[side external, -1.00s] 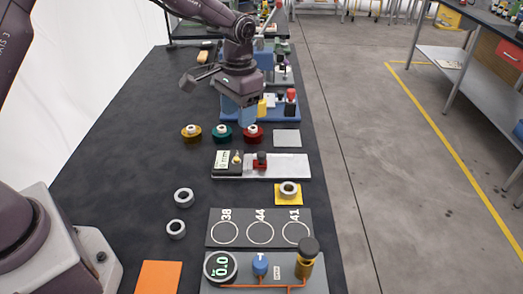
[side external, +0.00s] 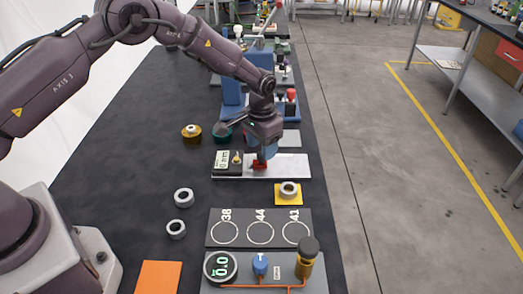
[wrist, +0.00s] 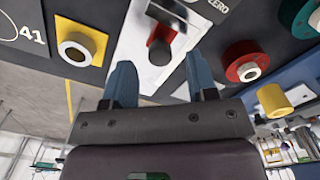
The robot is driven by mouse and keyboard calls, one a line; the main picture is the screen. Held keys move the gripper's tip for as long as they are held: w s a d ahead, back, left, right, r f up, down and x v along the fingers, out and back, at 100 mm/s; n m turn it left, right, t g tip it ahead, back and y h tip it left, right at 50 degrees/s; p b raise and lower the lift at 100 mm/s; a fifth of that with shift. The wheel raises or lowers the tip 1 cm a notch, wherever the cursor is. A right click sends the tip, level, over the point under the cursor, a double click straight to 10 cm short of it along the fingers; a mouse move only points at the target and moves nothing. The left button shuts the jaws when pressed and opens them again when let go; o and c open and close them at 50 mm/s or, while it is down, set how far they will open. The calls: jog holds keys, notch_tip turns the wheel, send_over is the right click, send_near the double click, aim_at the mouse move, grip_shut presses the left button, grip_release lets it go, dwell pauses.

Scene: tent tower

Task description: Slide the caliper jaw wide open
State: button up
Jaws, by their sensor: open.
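The caliper has a white plate (side external: 290,168) and a dark display housing (side external: 221,169) at its left end. Its red jaw (side external: 260,167) sits beside the housing, partly hidden by my gripper (side external: 262,157), which is over it in the side view. My gripper is open and empty. Whether the fingertips reach down around the jaw, I cannot tell.
A yellow pad (side external: 280,201) with a grey ring stands in front of the plate. Red (wrist: 240,55), green and yellow ringed pieces stand behind it. Two loose rings (side external: 183,198) lie to the left. A board with three circles (side external: 243,243) lies nearer.

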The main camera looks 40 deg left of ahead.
jog(key=shift+f, duration=1.05)
jog(key=c, duration=0.8)
jog(key=shift+w+d, duration=2.3)
jog(key=shift+w, duration=0.05)
jog(key=shift+c, duration=0.2)
jog(key=o, duration=0.8)
jog(key=shift+o, duration=0.2)
notch_tip(320, 180, up, 13)
